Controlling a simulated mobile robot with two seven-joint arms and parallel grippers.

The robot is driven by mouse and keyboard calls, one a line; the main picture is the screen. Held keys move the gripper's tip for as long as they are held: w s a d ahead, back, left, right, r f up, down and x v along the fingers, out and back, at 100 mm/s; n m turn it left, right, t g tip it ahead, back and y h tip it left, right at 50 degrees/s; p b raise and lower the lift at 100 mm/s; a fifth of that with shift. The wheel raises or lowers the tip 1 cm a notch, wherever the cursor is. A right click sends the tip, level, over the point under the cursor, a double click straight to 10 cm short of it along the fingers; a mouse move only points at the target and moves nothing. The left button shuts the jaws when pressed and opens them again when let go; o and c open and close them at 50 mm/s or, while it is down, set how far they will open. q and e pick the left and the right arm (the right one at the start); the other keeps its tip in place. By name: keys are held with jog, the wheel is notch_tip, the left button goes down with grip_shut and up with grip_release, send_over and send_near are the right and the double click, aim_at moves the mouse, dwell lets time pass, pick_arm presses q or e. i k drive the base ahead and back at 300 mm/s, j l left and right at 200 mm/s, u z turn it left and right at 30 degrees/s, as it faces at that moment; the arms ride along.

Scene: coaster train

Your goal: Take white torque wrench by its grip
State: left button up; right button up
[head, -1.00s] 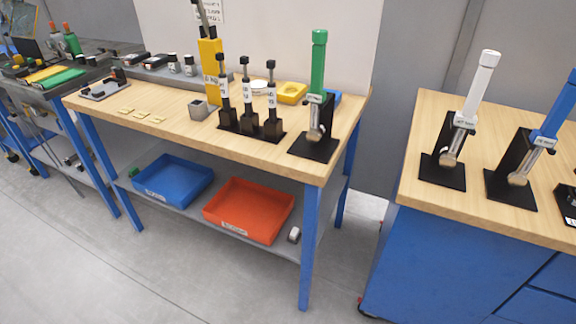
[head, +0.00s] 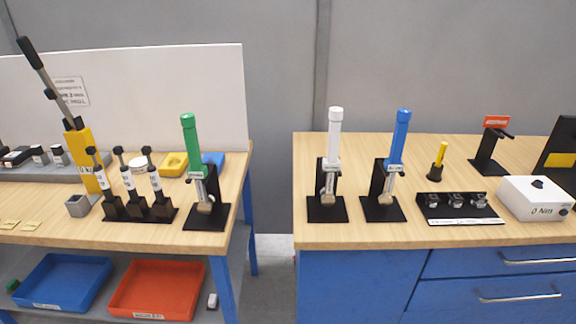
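The white torque wrench (head: 334,140) stands upright in a black stand (head: 327,209) at the left end of the right-hand bench. Its white grip is at the top, and its metal head sits low in the stand. A similar blue wrench (head: 399,138) stands in its own stand just to its right. A green wrench (head: 191,142) stands on the left-hand bench. Neither of my grippers shows in the head view.
The right bench (head: 285,180) also carries a small yellow tool (head: 438,160), a black socket rack (head: 457,209) and a white box (head: 535,198). A floor gap separates the benches. A blue bin (head: 62,282) and an orange bin (head: 157,290) lie on the left bench's lower shelf.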

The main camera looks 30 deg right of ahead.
aim_at(331, 164)
jog(key=z, duration=1.25)
